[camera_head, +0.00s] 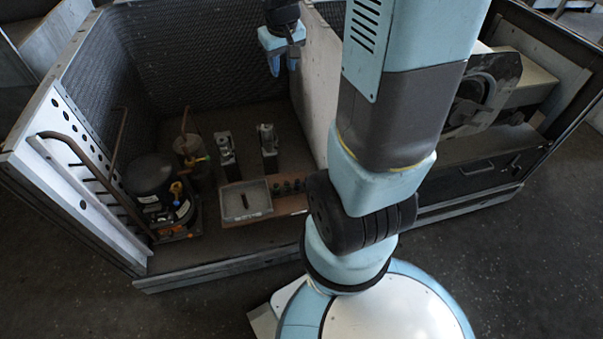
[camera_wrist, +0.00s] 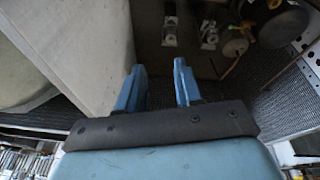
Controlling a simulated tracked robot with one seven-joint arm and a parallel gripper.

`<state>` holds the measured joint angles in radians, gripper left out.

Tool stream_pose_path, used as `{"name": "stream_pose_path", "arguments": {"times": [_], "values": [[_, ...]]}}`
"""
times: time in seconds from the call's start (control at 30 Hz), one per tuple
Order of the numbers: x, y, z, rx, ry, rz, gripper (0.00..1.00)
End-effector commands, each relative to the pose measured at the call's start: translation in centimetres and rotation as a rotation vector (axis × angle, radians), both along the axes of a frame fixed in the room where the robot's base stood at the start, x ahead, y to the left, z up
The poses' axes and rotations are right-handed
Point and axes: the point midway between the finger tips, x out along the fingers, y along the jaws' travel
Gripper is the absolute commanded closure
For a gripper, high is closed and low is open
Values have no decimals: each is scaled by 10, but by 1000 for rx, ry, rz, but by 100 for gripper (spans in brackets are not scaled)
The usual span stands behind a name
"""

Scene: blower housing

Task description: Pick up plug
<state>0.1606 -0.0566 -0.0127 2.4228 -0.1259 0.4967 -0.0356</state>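My gripper (camera_head: 283,68) hangs in the upper middle of the head view, above the open housing and beside its pale partition. In the wrist view my gripper (camera_wrist: 159,68) has its two blue fingers apart, with nothing between them. I cannot make out a plug for certain. A small dark piece (camera_head: 245,199) shows in a shallow grey tray (camera_head: 230,213) on the housing floor, well below my gripper; it is too small to identify. The tray is not clearly seen in the wrist view.
The partition (camera_head: 318,90) stands close to the right of my gripper; it also shows in the wrist view (camera_wrist: 85,50). Two valve-like fittings (camera_head: 227,150) (camera_head: 268,143) stand behind the tray. A black compressor (camera_head: 150,180) and pipes are at left. Small green-topped parts (camera_head: 288,187) sit right of the tray.

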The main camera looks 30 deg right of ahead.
Motion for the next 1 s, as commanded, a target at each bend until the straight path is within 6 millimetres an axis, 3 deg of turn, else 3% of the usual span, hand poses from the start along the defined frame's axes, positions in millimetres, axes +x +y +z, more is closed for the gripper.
{"name": "stream_pose_path", "arguments": {"times": [0.2,0.5,0.77,1.0], "values": [[22,-22,-64,0,63,-4,65],[36,-49,-155,15,136,-2,65],[31,-67,-240,43,195,3,65],[14,-77,-315,79,242,5,65]]}}
